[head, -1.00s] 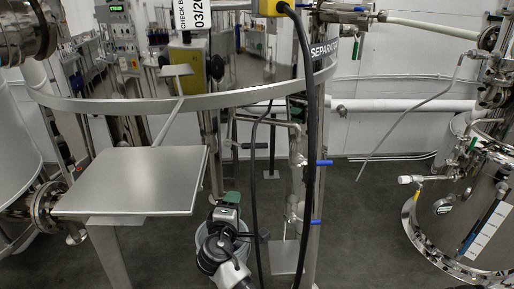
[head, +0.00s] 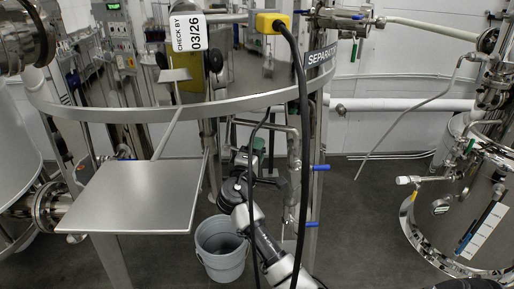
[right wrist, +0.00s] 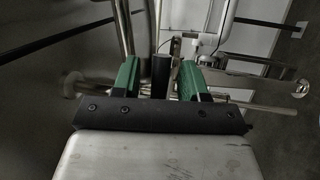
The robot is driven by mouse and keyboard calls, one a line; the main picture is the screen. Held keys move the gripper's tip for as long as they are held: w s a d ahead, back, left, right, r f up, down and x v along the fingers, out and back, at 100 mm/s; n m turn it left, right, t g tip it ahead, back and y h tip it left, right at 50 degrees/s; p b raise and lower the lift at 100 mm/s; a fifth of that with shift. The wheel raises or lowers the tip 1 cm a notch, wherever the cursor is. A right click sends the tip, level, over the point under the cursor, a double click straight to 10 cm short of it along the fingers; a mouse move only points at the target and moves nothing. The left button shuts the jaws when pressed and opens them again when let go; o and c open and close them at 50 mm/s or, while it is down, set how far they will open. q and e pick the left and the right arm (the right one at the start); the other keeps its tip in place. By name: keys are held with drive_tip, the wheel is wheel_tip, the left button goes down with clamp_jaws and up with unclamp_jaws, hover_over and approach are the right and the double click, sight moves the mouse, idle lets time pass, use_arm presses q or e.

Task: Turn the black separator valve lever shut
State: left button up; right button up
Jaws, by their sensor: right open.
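The black separator valve lever (right wrist: 161,76) shows in the right wrist view as a dark upright cylinder between the two green fingers of my right gripper (right wrist: 160,80). The fingers are open, with a gap on each side of the lever. In the head view my right gripper (head: 258,147) is up by the pipework under the separator tank (head: 180,110), and the gripper and arm largely hide the lever. My left gripper is not in view.
A black cable (head: 304,130) hangs from a yellow plug, close to my right arm. A grey bucket (head: 221,250) stands on the floor beside the arm. A flat metal platform (head: 133,195) is at left. Blue-handled valves (head: 320,168) sit on the pipe at right.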

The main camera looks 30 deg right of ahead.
drive_tip(key=shift+w+d, duration=0.1)
drive_tip(key=shift+d, duration=0.05)
drive_tip(key=shift+c, duration=0.3)
clamp_jaws()
drive_tip(key=shift+f, duration=0.1)
